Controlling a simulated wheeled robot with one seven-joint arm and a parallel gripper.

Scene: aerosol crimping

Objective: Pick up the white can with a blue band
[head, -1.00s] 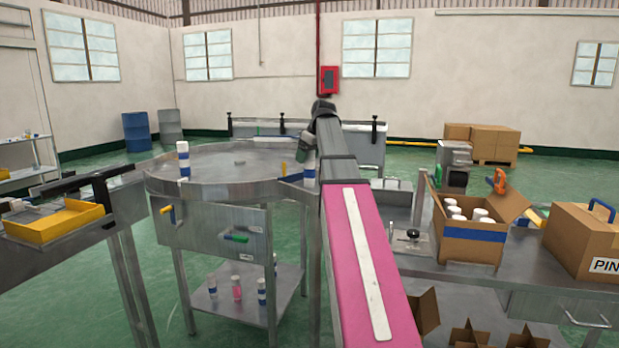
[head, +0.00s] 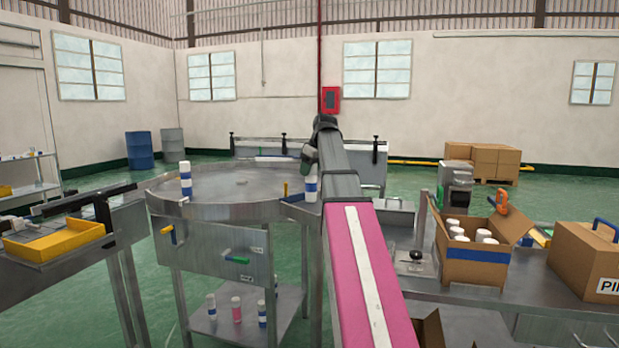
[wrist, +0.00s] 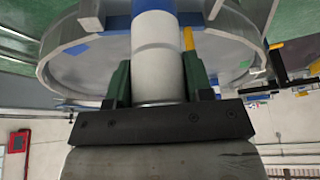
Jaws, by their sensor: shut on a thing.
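A white can with a blue band (head: 311,186) is held upright in my gripper (head: 310,163) at the right rim of the round metal table (head: 240,209). In the wrist view the white can (wrist: 157,62) sits between the two green fingers of my gripper (wrist: 158,82), which touch it on both sides. Its blue band shows at the top of that view. I cannot tell whether its base touches the table. Another white can with blue bands (head: 185,180) stands on the left side of the round table.
A yellow tray (head: 55,242) lies on the conveyor at the left. Several cans stand on the shelf (head: 255,325) below. An open carton (head: 480,264) of white-topped cans is on the right bench. The middle of the round table is clear.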

